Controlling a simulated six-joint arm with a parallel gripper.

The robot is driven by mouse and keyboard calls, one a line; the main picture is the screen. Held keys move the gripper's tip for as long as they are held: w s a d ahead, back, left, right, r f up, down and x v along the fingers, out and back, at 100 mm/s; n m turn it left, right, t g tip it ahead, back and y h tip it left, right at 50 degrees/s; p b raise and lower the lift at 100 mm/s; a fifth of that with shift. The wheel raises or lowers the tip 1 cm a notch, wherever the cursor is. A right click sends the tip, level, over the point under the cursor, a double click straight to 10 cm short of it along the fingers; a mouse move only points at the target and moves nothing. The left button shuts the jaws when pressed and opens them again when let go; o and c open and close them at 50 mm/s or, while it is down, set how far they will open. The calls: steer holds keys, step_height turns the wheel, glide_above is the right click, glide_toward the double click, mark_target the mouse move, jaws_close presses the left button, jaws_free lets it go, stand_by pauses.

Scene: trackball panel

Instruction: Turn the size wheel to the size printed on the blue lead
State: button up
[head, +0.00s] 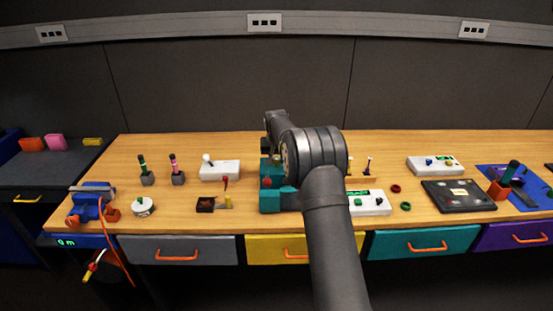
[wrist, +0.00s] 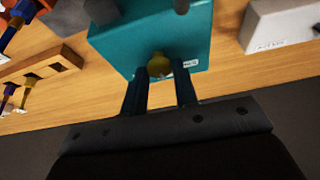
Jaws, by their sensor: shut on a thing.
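My gripper (wrist: 161,74) is shut on a small yellow knob (wrist: 159,63) on the near side of a teal box (wrist: 120,45) in the wrist view. One dark finger is on each side of the knob. The teal box (head: 270,201) also shows in the head view, partly behind my arm, and my gripper is hidden there. A blue-tipped piece (wrist: 8,38) shows at the wrist view's upper left edge; I cannot tell whether it is the blue lead. No printed size is readable. I cannot tell whether the yellow knob is the size wheel.
A wooden block (wrist: 40,66) is left of the teal box in the wrist view, and a white box (wrist: 275,27) is to its right. In the head view, a white box (head: 219,170) stands left of my arm and a dark panel (head: 458,196) right. Bare wood lies behind them.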

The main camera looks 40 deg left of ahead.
steer(key=n, duration=0.2)
steer(key=n+g, duration=0.1)
steer(key=n, duration=0.1)
steer(key=shift+w+d+n+g+y, duration=0.2)
steer(key=shift+n+g+y, duration=0.1)
steer(key=shift+y, duration=0.1)
steer(key=n+g, duration=0.1)
steer(key=n, duration=0.3)
steer(key=shift+w+n+g, duration=0.1)
steer(key=shift+n+g, duration=0.2)
steer(key=shift+g, duration=0.1)
steer(key=o, duration=1)
steer(key=shift+r, duration=0.1)
steer(key=v, duration=1.7)
steer(key=shift+d, duration=0.4)
